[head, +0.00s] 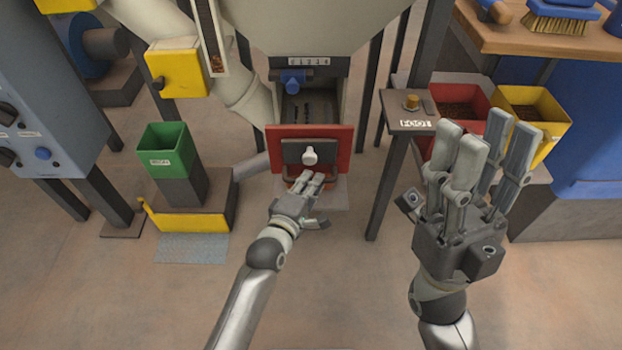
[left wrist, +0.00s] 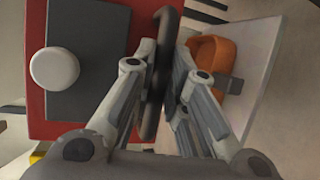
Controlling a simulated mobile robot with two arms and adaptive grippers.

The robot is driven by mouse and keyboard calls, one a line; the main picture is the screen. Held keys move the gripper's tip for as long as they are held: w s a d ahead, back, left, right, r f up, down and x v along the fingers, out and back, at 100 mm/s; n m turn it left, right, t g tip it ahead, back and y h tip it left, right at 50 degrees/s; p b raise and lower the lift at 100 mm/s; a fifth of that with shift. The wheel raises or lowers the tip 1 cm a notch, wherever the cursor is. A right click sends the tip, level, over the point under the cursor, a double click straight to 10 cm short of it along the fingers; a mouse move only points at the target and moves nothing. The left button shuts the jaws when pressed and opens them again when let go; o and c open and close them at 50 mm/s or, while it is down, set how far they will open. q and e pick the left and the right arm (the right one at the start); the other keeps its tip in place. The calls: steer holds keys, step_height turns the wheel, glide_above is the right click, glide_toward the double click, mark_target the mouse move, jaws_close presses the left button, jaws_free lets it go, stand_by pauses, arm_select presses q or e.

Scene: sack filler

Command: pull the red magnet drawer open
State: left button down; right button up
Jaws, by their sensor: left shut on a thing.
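The red magnet drawer (head: 342,140) is below the hopper in the middle of the head view. Its red front carries a dark plate with a white knob (head: 309,156). A grey channel with dark marks (head: 306,108) shows behind the front. My left gripper (head: 312,181) is at the lower edge of the front. In the left wrist view its fingers are shut around the dark handle bar (left wrist: 162,70), beside the red front (left wrist: 33,100) and knob (left wrist: 54,68). The fingers hide part of the bar. My right gripper (head: 483,138) is open and empty, raised at the right.
A pale plate (left wrist: 258,65) with an orange part (left wrist: 209,55) lies beyond the handle. A post with a small shelf (head: 405,125) stands right of the drawer. A green bin (head: 168,155) is left. Red (head: 462,92) and yellow (head: 552,105) bins are right. Floor in front is clear.

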arm_select(q)
steer(key=shift+s+f, duration=0.2)
steer(key=shift+f, duration=0.1)
steer(key=c, duration=1.8)
jaws_free()
steer(key=o, duration=0.3)
steer(key=shift+s+a+r, duration=0.1)
steer(key=shift+s+r, duration=0.05)
steer(key=shift+o, duration=0.2)
steer(key=shift+r, duration=0.1)
steer(key=v, duration=1.2)
